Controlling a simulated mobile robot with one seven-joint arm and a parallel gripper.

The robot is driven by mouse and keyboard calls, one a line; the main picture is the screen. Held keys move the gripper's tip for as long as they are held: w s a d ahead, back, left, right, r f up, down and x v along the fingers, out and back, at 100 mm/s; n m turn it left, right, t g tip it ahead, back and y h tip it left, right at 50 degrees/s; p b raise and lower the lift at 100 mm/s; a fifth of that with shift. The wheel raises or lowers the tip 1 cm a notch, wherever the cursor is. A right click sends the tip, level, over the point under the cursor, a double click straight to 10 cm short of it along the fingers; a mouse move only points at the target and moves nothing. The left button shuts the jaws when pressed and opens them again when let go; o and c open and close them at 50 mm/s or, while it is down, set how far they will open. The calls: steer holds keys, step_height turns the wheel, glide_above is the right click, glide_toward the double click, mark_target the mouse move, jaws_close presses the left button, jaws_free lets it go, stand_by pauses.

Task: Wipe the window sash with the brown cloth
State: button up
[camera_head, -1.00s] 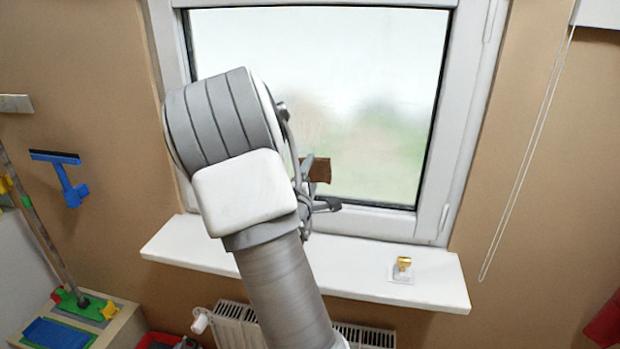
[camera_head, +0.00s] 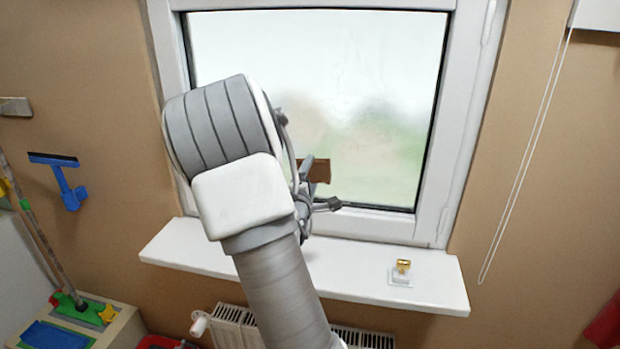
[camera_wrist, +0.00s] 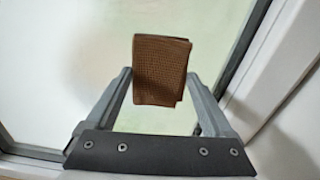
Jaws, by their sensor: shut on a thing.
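The brown cloth (camera_wrist: 160,70) is folded and held between the two fingers of my gripper (camera_wrist: 160,88) in the wrist view. In the head view the cloth (camera_head: 320,171) shows as a small brown patch beside my gripper (camera_head: 312,185), in front of the lower part of the glass. The window sash (camera_head: 462,130) is a white frame around the pane; its lower bar (camera_head: 385,224) runs just above the sill. In the wrist view the sash (camera_wrist: 265,70) lies to the right of the cloth, with glass behind the cloth. I cannot tell whether the cloth touches the window.
A white sill (camera_head: 330,275) juts out below the window, with a small gold-topped object (camera_head: 402,270) on its right part. A radiator (camera_head: 235,325) is underneath. A blue squeegee (camera_head: 68,185) hangs on the left wall, and a blind cord (camera_head: 525,160) hangs at right.

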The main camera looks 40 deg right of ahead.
mark_target(327, 176)
steer(key=shift+w+d, duration=0.25)
steer(key=shift+d, duration=0.05)
steer(key=shift+s+d+b, duration=0.3)
steer(key=shift+s+d, duration=0.35)
steer(key=shift+s, duration=0.2)
steer(key=shift+s+d+b, duration=0.3)
steer(key=shift+s+d, duration=0.3)
steer(key=shift+s, duration=0.2)
steer(key=shift+w, duration=0.1)
steer(key=shift+w+a+r+p, duration=0.1)
steer(key=shift+w+a+p, duration=0.05)
steer(key=shift+w+a, duration=0.65)
steer(key=shift+w+a+r+p, duration=0.15)
steer(key=shift+w+a, duration=0.4)
steer(key=shift+w, duration=0.4)
steer(key=shift+f, duration=0.1)
steer(key=shift+p+v, duration=0.55)
steer(key=shift+v, duration=2.35)
